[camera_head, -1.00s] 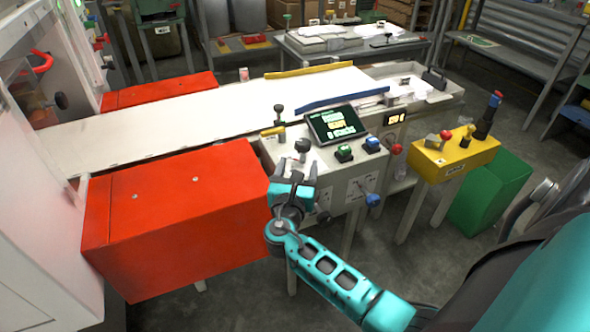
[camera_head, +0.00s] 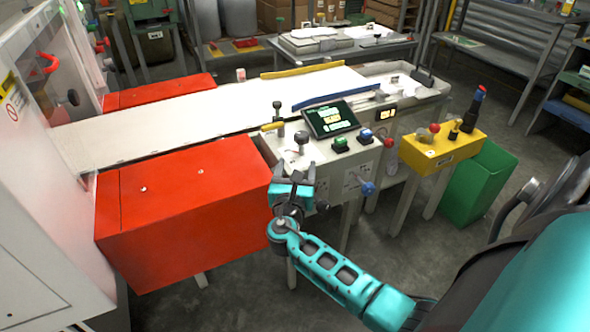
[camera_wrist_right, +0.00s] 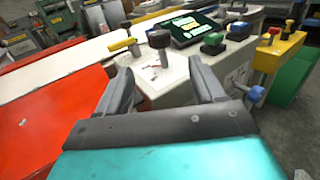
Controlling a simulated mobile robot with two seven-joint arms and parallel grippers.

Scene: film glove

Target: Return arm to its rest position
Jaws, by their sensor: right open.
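My right gripper (camera_head: 293,172) is in front of the control console, near the corner of the large red box, in the head view. In the right wrist view the fingers of my right gripper (camera_wrist_right: 158,82) are spread apart with nothing between them. Beyond them stands a black-knobbed lever (camera_wrist_right: 159,42) on the white console top. My teal right arm reaches in from the lower right of the head view. My left gripper is not in view.
The red box (camera_head: 185,215) is left of my gripper. The console (camera_head: 345,160) carries a tablet (camera_head: 331,119), buttons and levers. A yellow control box (camera_head: 441,150) and green bin (camera_head: 480,182) stand to the right. Bare floor lies below.

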